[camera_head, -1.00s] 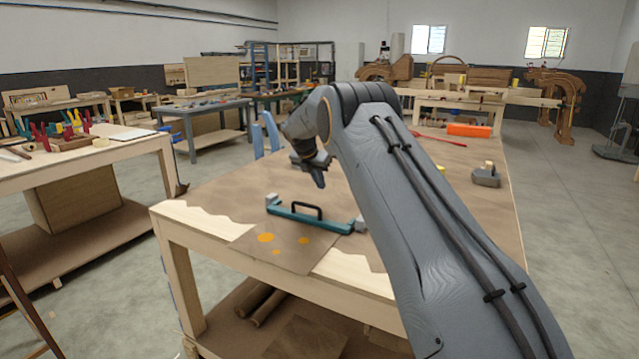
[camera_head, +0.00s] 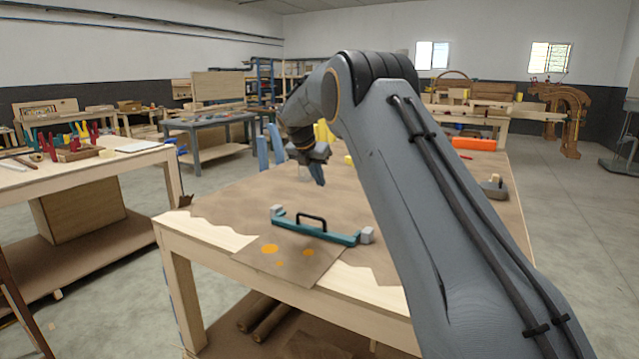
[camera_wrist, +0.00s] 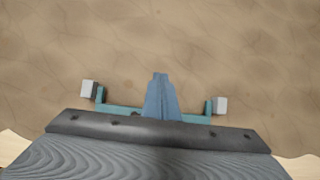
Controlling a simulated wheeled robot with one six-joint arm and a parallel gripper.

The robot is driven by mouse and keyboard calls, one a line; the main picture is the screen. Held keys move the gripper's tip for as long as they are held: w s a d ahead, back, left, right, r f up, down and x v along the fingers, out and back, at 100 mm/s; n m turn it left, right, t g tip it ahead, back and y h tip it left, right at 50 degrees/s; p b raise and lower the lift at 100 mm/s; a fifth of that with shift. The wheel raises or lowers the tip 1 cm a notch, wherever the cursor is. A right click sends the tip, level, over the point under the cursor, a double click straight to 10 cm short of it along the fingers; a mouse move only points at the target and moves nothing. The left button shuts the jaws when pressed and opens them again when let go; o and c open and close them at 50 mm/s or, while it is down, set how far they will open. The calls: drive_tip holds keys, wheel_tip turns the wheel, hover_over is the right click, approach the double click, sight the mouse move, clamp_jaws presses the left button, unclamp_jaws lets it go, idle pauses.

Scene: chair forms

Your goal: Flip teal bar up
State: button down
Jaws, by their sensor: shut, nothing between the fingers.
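The teal bar (camera_head: 318,230) lies low on the near part of the workbench, with a black handle (camera_head: 312,218) standing up at its middle and a grey-white block at each end. My gripper (camera_head: 320,178) is shut and empty, above and behind the bar in the head view, apart from it. In the wrist view the shut fingers (camera_wrist: 161,95) point past the middle of the teal bar (camera_wrist: 128,109) and hide part of it. The white end blocks (camera_wrist: 221,105) show on both sides there, and the handle is mostly hidden.
The workbench (camera_head: 230,240) has a brown covering and a sheet with orange spots (camera_head: 285,262) in front of the bar. An orange box (camera_head: 474,144) and a grey tool (camera_head: 494,187) lie toward the far right. The covering around the bar is mostly clear.

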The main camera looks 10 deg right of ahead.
drive_tip(key=s+f+m+g+y, duration=0.1)
drive_tip(key=s+f+m, duration=0.3)
drive_tip(key=s+m, duration=0.5)
drive_tip(key=s+a+f+m+g+y, duration=0.1)
drive_tip(key=s+f+m, duration=0.4)
drive_tip(key=s, duration=2.1)
drive_tip(key=s+a+f+m+g+y, duration=0.1)
drive_tip(key=s+f+m, duration=0.3)
drive_tip(key=s+m, duration=0.9)
drive_tip(key=s+g+y, duration=0.1)
drive_tip(key=s, duration=0.3)
drive_tip(key=shift+s+a+f+m, duration=0.15)
drive_tip(key=shift+s+f+m, duration=0.1)
drive_tip(key=shift+f+m, duration=0.1)
